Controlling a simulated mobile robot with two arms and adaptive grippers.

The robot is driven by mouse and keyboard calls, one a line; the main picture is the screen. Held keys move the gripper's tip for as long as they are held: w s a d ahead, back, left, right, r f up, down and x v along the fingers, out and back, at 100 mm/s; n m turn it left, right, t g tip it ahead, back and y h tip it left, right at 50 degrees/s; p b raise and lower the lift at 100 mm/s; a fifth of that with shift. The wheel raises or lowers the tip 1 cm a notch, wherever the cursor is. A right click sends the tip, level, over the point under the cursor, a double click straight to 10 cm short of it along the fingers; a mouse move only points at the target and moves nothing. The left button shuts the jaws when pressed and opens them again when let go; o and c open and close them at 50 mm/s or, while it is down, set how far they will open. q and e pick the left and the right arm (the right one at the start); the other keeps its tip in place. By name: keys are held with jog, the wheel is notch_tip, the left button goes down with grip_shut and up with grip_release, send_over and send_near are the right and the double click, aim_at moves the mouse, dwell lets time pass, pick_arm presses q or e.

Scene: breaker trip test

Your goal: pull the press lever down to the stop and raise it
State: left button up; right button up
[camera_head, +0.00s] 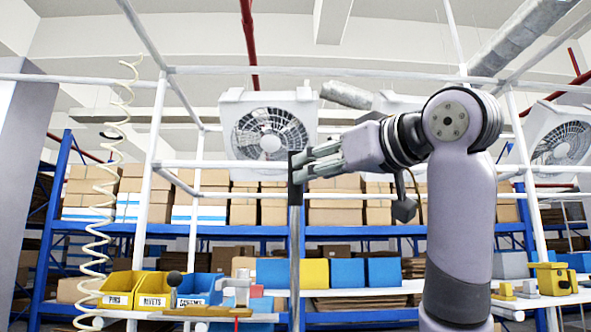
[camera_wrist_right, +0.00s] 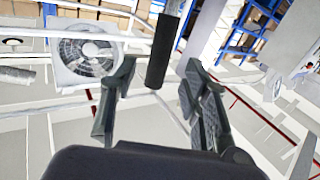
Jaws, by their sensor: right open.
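The press lever is an upright grey rod with a black grip (camera_head: 296,182) at its top, in the middle of the head view. My right gripper (camera_head: 304,165) comes in from the right at the height of the grip, its fingers pointing left. In the right wrist view the black grip (camera_wrist_right: 163,52) shows between the two open fingers of my right gripper (camera_wrist_right: 158,78), with a gap on each side. I cannot tell how deep it sits between them. The foot of the lever is out of view. My left gripper is not in view.
A coiled white hose (camera_head: 100,215) hangs at the left. Shelves with boxes (camera_head: 335,213) stand behind.

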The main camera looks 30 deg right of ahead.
aim_at(296, 203)
jog(key=w+p, duration=0.1)
jog(key=w, duration=0.5)
jog(key=shift+w+a, duration=0.1)
jog(key=shift+w, duration=0.3)
jog(key=shift+c, duration=0.5)
grip_shut()
